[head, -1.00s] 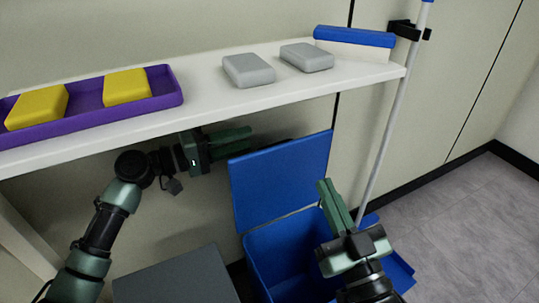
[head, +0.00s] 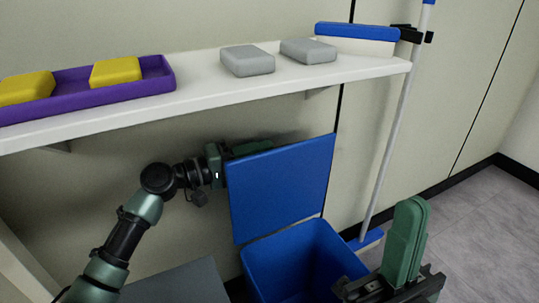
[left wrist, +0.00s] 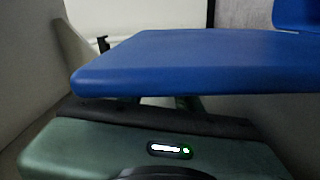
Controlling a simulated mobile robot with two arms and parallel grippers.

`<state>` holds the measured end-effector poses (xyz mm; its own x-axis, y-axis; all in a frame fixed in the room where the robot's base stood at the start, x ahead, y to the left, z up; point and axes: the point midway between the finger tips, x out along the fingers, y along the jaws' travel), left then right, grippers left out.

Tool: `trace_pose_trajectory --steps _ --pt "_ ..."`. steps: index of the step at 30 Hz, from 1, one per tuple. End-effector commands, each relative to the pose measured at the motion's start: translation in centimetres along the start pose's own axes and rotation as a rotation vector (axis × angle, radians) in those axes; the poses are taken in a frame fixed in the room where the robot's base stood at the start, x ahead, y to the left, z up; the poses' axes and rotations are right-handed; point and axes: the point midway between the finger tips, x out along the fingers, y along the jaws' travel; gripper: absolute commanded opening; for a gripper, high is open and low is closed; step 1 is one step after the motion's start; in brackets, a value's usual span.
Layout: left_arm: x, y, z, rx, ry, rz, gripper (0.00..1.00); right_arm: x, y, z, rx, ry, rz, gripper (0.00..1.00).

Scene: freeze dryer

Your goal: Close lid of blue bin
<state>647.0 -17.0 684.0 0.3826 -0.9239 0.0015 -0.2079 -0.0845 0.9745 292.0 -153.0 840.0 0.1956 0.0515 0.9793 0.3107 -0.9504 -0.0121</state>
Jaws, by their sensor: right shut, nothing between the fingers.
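The blue bin (head: 290,262) stands open below the shelf. Its blue lid (head: 283,185) is raised nearly upright at the bin's back. My left gripper (head: 252,147) is behind the lid's upper left part, which hides the fingertips; I cannot tell whether they touch it. In the left wrist view the lid (left wrist: 190,62) spans the middle, close above my gripper's green body, and the fingers do not show clearly. My right gripper (head: 408,225) is shut and empty, pointing up to the right of the bin.
A white shelf (head: 200,108) runs above the bin, carrying a purple tray (head: 120,95) with yellow blocks and two grey blocks (head: 247,60). A pole (head: 385,150) stands to the right. A grey box (head: 185,280) is left of the bin. Floor at right is clear.

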Motion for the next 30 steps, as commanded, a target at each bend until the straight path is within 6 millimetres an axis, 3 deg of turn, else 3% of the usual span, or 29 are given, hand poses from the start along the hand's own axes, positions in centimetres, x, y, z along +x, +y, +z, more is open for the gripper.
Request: trace_pose_trajectory --steps 6,15,19,30 --pt "2.2 -0.1 0.0 0.000 0.000 0.001 0.34 -0.6 0.0 0.1 0.000 -0.001 0.000 0.00" --pt "2.5 0.0 0.0 0.000 0.001 0.000 0.34 -0.6 0.0 0.2 0.000 -0.002 0.000 0.00" --pt "2.5 0.0 0.0 0.000 0.001 0.000 0.01 -0.6 0.0 0.2 0.000 -0.002 0.000 0.00" --pt "2.5 -0.1 0.0 -0.001 0.000 -0.002 0.00 -0.6 0.0 0.2 0.000 -0.002 0.000 0.00"
